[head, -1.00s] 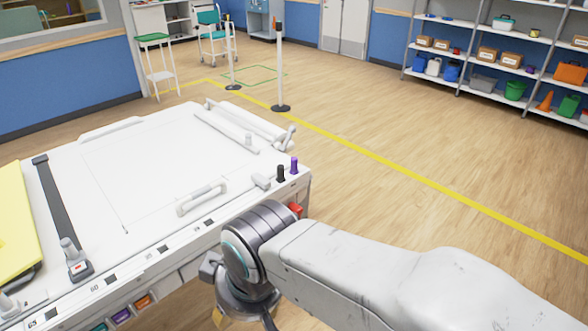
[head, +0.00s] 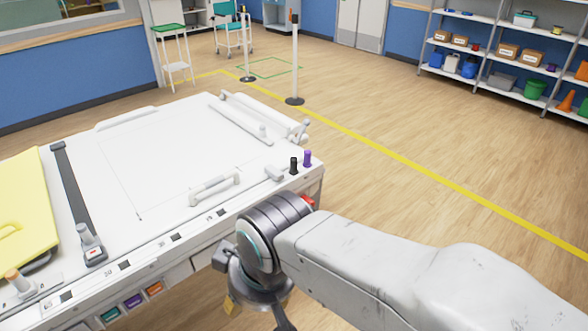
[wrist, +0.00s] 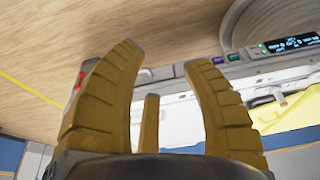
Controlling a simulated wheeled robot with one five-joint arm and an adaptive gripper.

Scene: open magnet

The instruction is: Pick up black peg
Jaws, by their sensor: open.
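The black peg (head: 294,165) stands upright near the front right corner of the white table (head: 165,145) in the head view, just left of a purple peg (head: 308,158). My gripper (wrist: 165,75) shows in the wrist view with its yellow-brown fingers spread apart and nothing between them. In the head view my gripper is mostly hidden behind my arm, below and beyond the table's front edge, apart from the pegs. The black peg cannot be made out in the wrist view.
A white handle (head: 214,187) and a dark strap rail (head: 78,200) lie on the table, with a yellow pad (head: 25,215) at left. A red part (head: 309,202) is at the table corner. A barrier post (head: 295,60) stands beyond; the floor at right is clear.

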